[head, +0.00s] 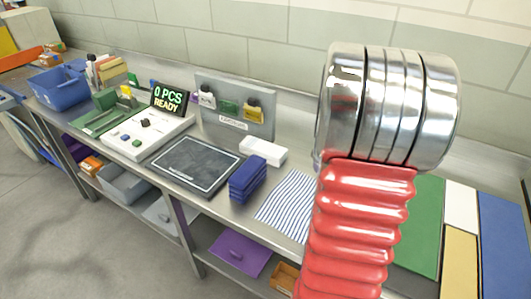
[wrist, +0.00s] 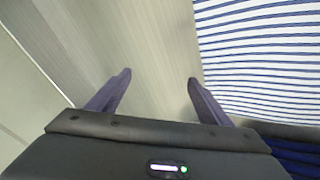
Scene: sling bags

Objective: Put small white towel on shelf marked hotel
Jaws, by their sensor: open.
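A small white folded block (head: 263,151), which looks like the white towel, lies on the steel bench behind a stack of dark blue folded cloths (head: 247,178). I cannot see a shelf that I can read as marked hotel. My gripper (wrist: 158,77) is open and empty above bare bench top in the wrist view. A blue-and-white striped cloth (wrist: 265,50) lies to the right of its fingers, and dark blue cloth (wrist: 295,150) shows at the lower right. The white block is not in the wrist view. My gripper is hidden in the head view.
The striped cloth (head: 288,205) also shows on the bench in the head view. A dark framed mat (head: 195,165) lies left of the blue stack. A grey upright board (head: 235,90) with a small unreadable label stands behind. Green, white, yellow and blue panels (head: 415,225) lie at right.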

